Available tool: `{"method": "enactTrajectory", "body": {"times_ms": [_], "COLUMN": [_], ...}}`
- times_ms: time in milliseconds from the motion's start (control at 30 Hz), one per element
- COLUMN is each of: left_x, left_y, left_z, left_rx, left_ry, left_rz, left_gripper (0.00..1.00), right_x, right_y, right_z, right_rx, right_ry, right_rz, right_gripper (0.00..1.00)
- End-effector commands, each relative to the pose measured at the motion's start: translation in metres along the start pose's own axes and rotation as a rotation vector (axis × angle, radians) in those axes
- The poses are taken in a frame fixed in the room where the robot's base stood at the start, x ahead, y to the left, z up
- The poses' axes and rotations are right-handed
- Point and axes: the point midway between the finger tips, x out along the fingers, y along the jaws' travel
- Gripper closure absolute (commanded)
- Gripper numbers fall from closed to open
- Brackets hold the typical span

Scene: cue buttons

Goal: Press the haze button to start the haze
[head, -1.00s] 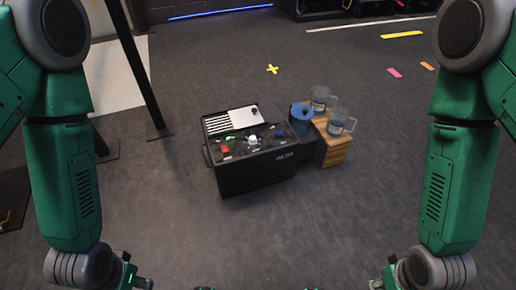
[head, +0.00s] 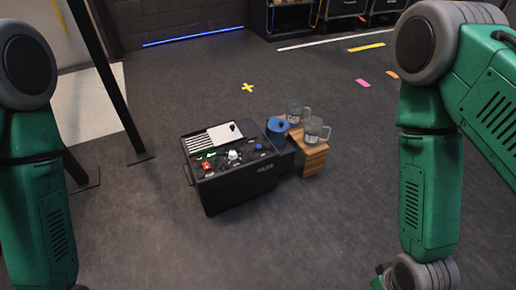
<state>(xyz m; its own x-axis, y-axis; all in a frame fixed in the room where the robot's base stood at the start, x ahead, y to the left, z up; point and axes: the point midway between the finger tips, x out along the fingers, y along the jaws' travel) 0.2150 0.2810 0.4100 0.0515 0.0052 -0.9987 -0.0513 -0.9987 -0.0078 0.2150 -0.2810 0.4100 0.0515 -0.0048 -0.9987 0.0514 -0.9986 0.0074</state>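A black hazer machine (head: 238,190) with "HAZER" lettering on its front stands on the floor at the middle of the head view. Its top panel carries a red button (head: 207,167), a small green part (head: 209,155), a white button or knob (head: 233,155) and a blue button (head: 259,146). I cannot read which one is marked haze. My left arm hangs at the left edge and its gripper is below the picture. My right arm hangs to the right of the machine. Its wrist reaches the bottom edge, and its fingers are out of view. Neither arm touches the machine.
A blue-lidded container (head: 277,129) stands behind the machine's right end. Two clear jugs (head: 313,131) stand on a wooden block (head: 316,159) beside it. A black stand (head: 139,158) is at the left. The dark floor in front of the machine is clear.

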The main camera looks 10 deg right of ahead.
Motion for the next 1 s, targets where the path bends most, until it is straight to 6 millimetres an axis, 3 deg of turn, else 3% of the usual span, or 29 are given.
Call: {"method": "enactTrajectory", "body": {"times_ms": [33,67,1000], "left_x": [0.0,0.0,0.0001], "left_y": [0.0,0.0,0.0], "left_z": [-0.0001,-0.0001,-0.0001], "left_rx": [0.0,0.0,0.0], "left_ry": [0.0,0.0,0.0], "left_rz": [0.0,0.0,0.0], "left_gripper": [0.54,0.54,0.54], "right_x": [0.0001,0.0001,0.0001], "right_y": [0.0,0.0,0.0], "right_z": [0.0,0.0,0.0], "right_rx": [0.0,0.0,0.0], "right_ry": [0.0,0.0,0.0], "right_rz": [0.0,0.0,0.0], "right_gripper": [0.92,1.0,1.0]}}
